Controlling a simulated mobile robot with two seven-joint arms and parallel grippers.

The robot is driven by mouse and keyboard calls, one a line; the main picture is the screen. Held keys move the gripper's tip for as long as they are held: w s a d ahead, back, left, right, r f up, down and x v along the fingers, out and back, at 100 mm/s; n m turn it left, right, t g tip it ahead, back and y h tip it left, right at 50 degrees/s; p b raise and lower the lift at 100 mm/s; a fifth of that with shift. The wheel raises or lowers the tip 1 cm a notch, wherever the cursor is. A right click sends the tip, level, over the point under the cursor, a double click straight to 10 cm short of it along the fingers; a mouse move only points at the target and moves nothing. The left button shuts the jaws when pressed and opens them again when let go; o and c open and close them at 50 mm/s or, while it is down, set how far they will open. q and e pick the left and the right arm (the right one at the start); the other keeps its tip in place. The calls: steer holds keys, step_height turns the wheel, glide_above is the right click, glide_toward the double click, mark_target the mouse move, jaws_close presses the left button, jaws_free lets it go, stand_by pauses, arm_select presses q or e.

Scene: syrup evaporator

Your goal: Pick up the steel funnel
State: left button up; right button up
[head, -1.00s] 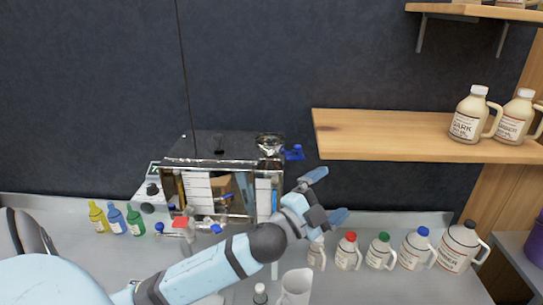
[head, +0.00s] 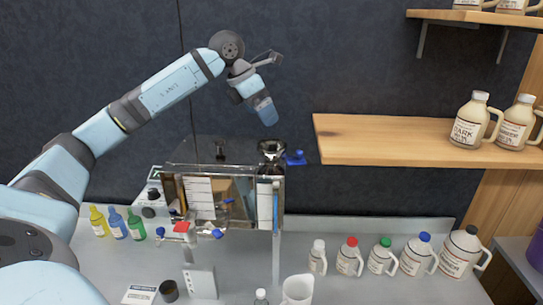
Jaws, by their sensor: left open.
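The steel funnel (head: 271,149) sits at the top right corner of the shiny evaporator (head: 222,170), its wide mouth facing up. My left gripper (head: 272,86) is open and empty. It hangs above the funnel in the head view, with a clear gap to it, and one blue finger points down toward it. My right gripper is not in view.
A blue valve handle (head: 296,158) is just right of the funnel. A wooden shelf (head: 400,137) with jugs extends to the right. Several capped jugs (head: 382,256) and a white pitcher (head: 298,289) stand on the counter, coloured bottles (head: 116,222) at left.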

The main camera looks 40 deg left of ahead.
arm_select(q)
steer(key=a+r, duration=0.1)
steer(key=a, duration=0.1)
steer(key=y+p, duration=0.1)
glide_toward(272, 146)
steer(key=d+f, duration=0.2)
steer(key=shift+s+f, duration=0.2)
steer(key=shift+f, duration=0.2)
steer(key=x, duration=0.2)
steer(key=p+x, duration=0.1)
steer(key=x, duration=0.2)
steer(key=shift+w+d+f+p, duration=0.1)
steer(key=shift+d+f+p, duration=0.15)
steer(key=shift+d+p, duration=0.1)
steer(key=c, duration=0.7)
